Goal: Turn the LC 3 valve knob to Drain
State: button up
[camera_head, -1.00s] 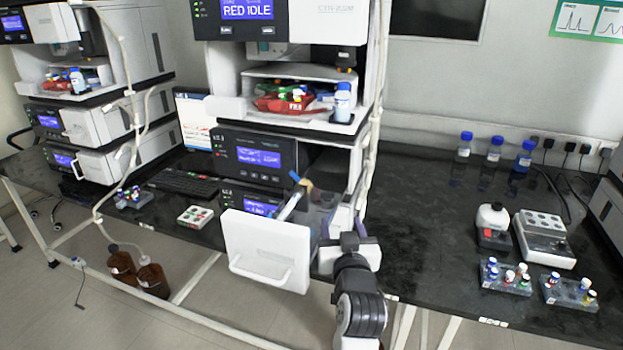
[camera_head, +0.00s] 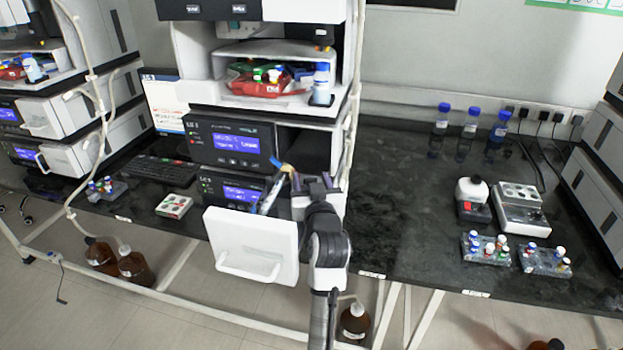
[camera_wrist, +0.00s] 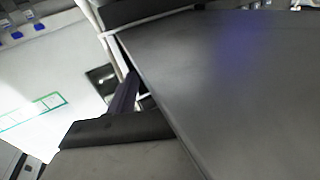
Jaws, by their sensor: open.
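My gripper (camera_head: 312,183) is open at the stack's right front, right of the tube. I cannot make out the valve knob or its Drain mark; it may be hidden. In the wrist view a dark finger (camera_wrist: 125,95) is beside a large dark grey panel (camera_wrist: 240,80).
White tubing (camera_head: 350,110) hangs down the stack's right side. The upper shelf holds a red tray (camera_head: 258,88) and a blue-capped bottle (camera_head: 321,82).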

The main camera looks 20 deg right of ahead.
jog(key=shift+c, duration=0.4)
jog(key=c, duration=0.9)
jog(key=shift+d+f+n+y+b, duration=0.15)
jog(key=shift+f+n+y+b, duration=0.2)
jog(key=shift+b, duration=0.45)
jog(key=n+y+b, duration=0.2)
jog(key=y+b, duration=0.1)
jog(key=shift+w+d, duration=0.1)
jog(key=shift+d, duration=0.05)
jog(key=shift+r+n+y+b, duration=0.1)
jog(key=shift+n+y+b, duration=0.55)
jog(key=shift+y+b, duration=0.5)
jog(key=shift+r+n+y, duration=0.2)
jog(key=shift+n+y, duration=0.1)
jog(key=shift+y, duration=0.3)
jog(key=o, duration=1)
